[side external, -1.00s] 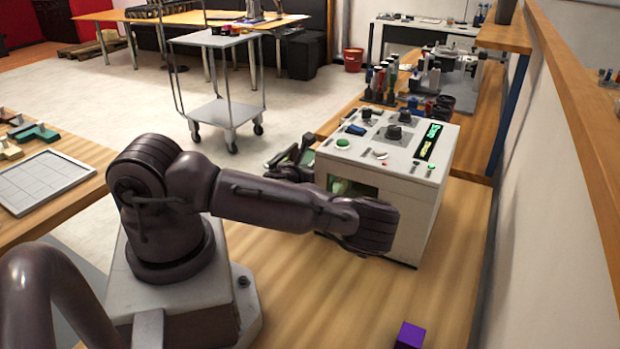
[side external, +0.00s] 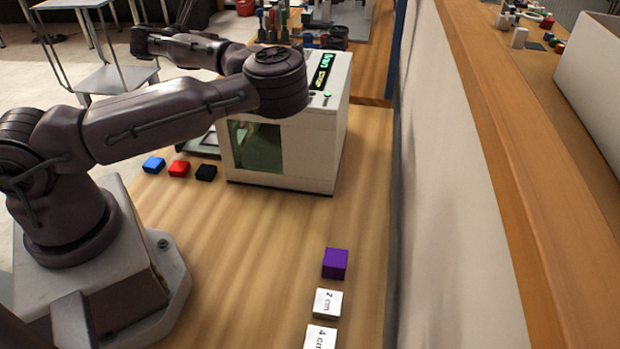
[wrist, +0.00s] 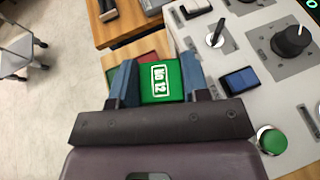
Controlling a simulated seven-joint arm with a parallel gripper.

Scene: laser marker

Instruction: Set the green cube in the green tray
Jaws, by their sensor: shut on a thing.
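The green cube (wrist: 161,84) shows in the wrist view, with white "No 12" lettering on its face. It sits between the two blue fingers of my gripper (wrist: 160,85), which is shut on it. In the side external view my arm reaches over the top of the machine, and the fingers and cube cannot be made out there. I cannot clearly identify the green tray in either current view. A small reddish surface (wrist: 146,57) shows just beyond the cube in the wrist view.
The white machine (side external: 318,135) with buttons and a green window stands on the wooden bench. A purple cube (side external: 335,263) and white labelled blocks (side external: 327,302) lie nearer the camera. Bench between them is clear.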

